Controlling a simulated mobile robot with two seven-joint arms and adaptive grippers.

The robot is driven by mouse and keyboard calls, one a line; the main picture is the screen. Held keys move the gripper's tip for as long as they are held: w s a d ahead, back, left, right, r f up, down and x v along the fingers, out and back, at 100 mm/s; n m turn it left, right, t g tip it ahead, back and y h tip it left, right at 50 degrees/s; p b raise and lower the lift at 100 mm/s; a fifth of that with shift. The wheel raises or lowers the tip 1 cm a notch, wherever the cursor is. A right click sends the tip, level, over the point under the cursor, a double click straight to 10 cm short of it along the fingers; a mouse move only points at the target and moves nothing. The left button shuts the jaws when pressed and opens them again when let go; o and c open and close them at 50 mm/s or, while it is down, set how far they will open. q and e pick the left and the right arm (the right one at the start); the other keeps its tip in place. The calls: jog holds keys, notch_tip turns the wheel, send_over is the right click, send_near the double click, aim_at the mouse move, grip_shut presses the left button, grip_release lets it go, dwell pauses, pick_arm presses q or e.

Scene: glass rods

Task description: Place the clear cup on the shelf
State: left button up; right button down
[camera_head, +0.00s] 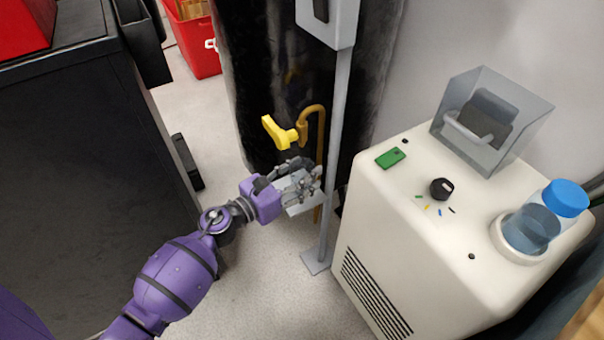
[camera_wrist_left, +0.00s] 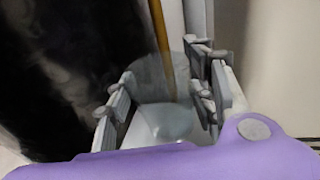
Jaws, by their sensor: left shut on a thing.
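My left gripper (camera_head: 303,186) is held out over the floor, between the black cabinet on the left and the white machine on the right. In the left wrist view its fingers (camera_wrist_left: 165,105) are closed on both sides of a see-through greyish thing, which looks like the clear cup (camera_wrist_left: 165,122). In the head view the fingers mostly hide the cup, and only a pale edge (camera_head: 297,210) shows below them. I cannot make out a shelf for certain in either view. My right gripper is not in view.
A grey pole (camera_head: 335,150) stands just right of my left gripper. A yellow-handled valve (camera_head: 283,133) on a brass pipe is close behind it. The white machine (camera_head: 440,225) carries a clear box (camera_head: 466,150) and a blue-lidded jar (camera_head: 532,228). A black cabinet (camera_head: 75,190) is left.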

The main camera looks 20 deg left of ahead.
pick_arm(q)
jog(key=shift+r, duration=0.15)
jog(key=o, duration=1.2)
jog(key=shift+o, duration=0.2)
jog(key=v, duration=1.2)
jog(key=shift+p, duration=0.3)
